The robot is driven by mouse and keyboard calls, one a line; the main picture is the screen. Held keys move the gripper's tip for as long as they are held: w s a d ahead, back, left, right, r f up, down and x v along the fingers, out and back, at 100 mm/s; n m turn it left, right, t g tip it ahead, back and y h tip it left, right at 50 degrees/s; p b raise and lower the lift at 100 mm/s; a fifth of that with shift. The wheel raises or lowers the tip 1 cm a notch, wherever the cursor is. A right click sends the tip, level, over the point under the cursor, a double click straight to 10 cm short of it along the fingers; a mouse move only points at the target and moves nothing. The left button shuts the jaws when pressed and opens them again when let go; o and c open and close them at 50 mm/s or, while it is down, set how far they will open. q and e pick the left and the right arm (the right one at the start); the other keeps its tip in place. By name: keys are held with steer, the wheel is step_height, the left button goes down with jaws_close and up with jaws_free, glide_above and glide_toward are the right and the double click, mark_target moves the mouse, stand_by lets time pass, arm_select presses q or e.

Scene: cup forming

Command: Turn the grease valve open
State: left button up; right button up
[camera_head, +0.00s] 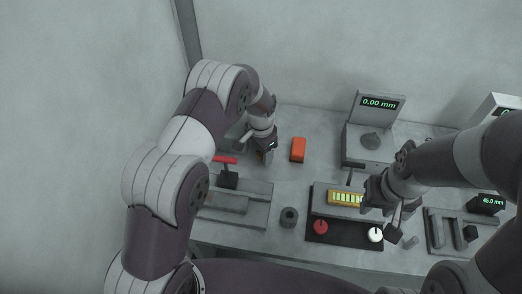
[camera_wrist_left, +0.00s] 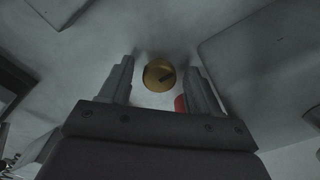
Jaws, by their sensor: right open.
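A round brass-yellow knob with a dark bar across it, which looks like the grease valve (camera_wrist_left: 158,75), shows in the left wrist view. It sits between and just beyond the fingertips of my left gripper (camera_wrist_left: 160,67), whose two fingers are apart with nothing held. I cannot tell whether they touch it. In the head view my left gripper (camera_head: 266,156) points down near the back of the table, and I cannot make out the valve there. My right gripper (camera_head: 392,228) is open above the button panel at the right.
An orange block (camera_head: 298,150) lies right of my left gripper. A red-handled fixture (camera_head: 245,213), a grey ring (camera_head: 289,217) and a panel with a red button (camera_head: 320,227) and white button (camera_head: 375,235) stand nearer. A gauge stand (camera_head: 377,101) reads 0.00 mm.

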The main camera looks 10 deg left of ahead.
arm_select(q)
step_height(320, 180, up, 13)
steer(key=b, duration=0.1)
steer(key=shift+f, duration=0.15)
stand_by(0.4)
steer(key=s+a+r+n, duration=0.1)
steer(key=s+a+n, duration=0.1)
steer(key=s, duration=0.5)
steer(key=s+a+r+n+t, duration=0.1)
steer(key=s+a+n, duration=0.2)
steer(key=s, duration=0.4)
steer(key=s+a+r+n, duration=0.1)
steer(key=s+a+n, duration=0.2)
steer(key=s, duration=0.4)
steer(key=shift+s+n, duration=0.2)
steer(key=shift+n, duration=0.1)
steer(key=shift+s, duration=0.1)
